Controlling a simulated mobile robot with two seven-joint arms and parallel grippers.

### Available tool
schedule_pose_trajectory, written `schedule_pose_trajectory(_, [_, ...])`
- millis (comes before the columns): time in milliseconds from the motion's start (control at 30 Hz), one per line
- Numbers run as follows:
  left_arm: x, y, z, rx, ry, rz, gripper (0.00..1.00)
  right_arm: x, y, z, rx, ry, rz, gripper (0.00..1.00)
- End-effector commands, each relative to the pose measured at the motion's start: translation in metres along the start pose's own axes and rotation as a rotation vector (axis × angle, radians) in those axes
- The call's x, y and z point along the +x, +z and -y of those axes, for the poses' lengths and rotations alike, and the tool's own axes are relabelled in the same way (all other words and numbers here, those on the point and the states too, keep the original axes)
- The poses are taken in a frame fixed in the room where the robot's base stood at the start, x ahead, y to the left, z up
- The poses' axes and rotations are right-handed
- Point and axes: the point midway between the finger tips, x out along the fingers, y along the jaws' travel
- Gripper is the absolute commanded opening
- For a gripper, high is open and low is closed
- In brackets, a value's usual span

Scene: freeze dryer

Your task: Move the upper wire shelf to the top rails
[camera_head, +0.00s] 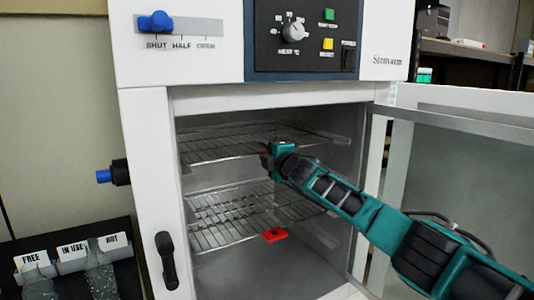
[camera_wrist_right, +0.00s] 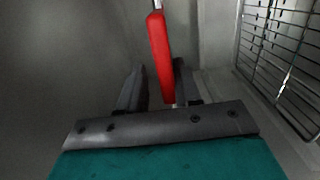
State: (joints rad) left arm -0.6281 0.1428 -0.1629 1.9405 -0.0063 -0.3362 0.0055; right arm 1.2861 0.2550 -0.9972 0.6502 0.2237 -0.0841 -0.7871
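The upper wire shelf (camera_head: 210,146) lies inside the open chamber, in its upper part. A lower wire shelf (camera_head: 222,217) lies below it, with a red tab (camera_head: 275,235) at its front. My right gripper (camera_head: 271,158) is at the front edge of the upper shelf. The gripper hides most of this tab in the head view. The upper shelf's seating on the rails is not clear. My left gripper is not in view.
The glass door (camera_head: 450,180) stands open at the right, behind my right arm. A black door handle (camera_head: 167,260) is on the left front frame. A blue slider (camera_head: 156,21) sits near SHUT. A black rack (camera_head: 125,250) with labelled flasks stands at the lower left.

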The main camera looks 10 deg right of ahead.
Motion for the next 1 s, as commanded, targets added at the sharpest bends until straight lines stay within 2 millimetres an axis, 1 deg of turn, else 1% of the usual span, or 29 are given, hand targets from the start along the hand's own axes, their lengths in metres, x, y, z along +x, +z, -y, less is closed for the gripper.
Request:
schedule_pose_trajectory(33, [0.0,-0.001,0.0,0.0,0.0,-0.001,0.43,0.0,-0.001,-0.001,0.0,0.002,-0.001,0.37])
schedule_pose_trajectory(133, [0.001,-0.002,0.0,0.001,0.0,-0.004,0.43,0.0,0.0,0.0,0.0,0.0,-0.001,0.46])
schedule_pose_trajectory(400, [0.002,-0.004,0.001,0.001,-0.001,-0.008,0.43,0.0,0.0,0.001,0.0,-0.003,0.001,0.46])
schedule_pose_trajectory(567, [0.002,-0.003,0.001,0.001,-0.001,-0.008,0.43,-0.005,0.0,0.003,0.002,-0.004,0.0,0.46])
schedule_pose_trajectory(767, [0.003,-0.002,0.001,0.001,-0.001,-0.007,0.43,-0.019,0.0,0.004,0.002,-0.004,-0.001,0.46])
schedule_pose_trajectory(1000, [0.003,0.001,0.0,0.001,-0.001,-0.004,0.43,-0.042,0.001,0.003,0.0,-0.003,0.001,0.46])
